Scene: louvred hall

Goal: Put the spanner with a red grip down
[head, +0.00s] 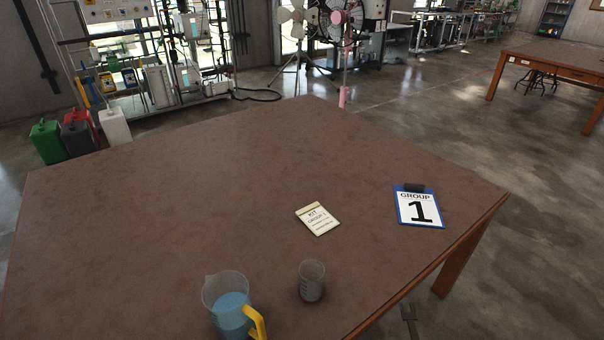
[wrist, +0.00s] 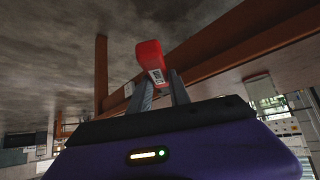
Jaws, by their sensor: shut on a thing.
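The red grip of the spanner (wrist: 149,58) shows in the wrist view, with a small pale label on it. My gripper (wrist: 160,84) is shut on this red grip, with a grey finger on each side. The rest of the spanner is hidden in the wrist view. In the head view a small dark grey forked end shows at the bottom, over the floor just right of the table edge; I cannot tell whether it is the spanner's jaw or my gripper. The brown table (head: 180,210) fills the middle of the head view.
On the table are a jug of blue liquid with a yellow handle (head: 230,305), a clear beaker (head: 312,281), a kit card (head: 317,219) and a blue clipboard marked 1 (head: 418,208). The table's left and far parts are bare. Another table (head: 560,62) stands far right.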

